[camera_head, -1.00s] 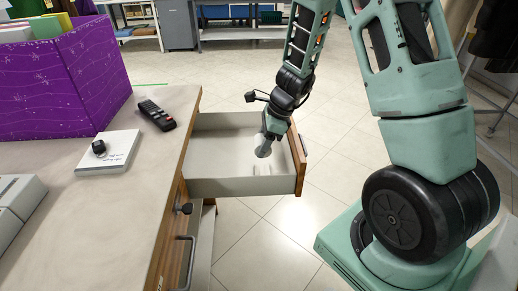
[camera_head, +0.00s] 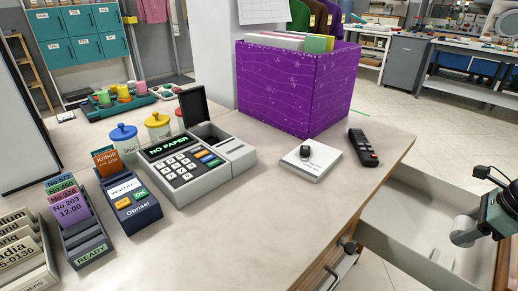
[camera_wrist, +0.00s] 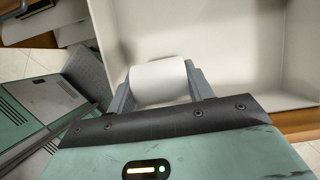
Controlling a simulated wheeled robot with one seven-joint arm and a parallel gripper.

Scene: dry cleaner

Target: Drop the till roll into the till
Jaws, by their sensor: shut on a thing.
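The till (camera_head: 190,168) stands on the counter, its display reading "NO PAPER". Its dark lid (camera_head: 197,104) is raised, with the compartment at the back right of the keypad open. My gripper (camera_head: 462,236) is low at the open drawer on the right edge of the head view. In the wrist view, the white till roll (camera_wrist: 158,82) lies sideways between the two grey fingers, and my gripper is shut on it.
The open drawer (camera_head: 408,215) juts from the counter's right side. A purple box (camera_head: 298,85), a white pad (camera_head: 311,162) and a black remote (camera_head: 363,147) lie between it and the till.

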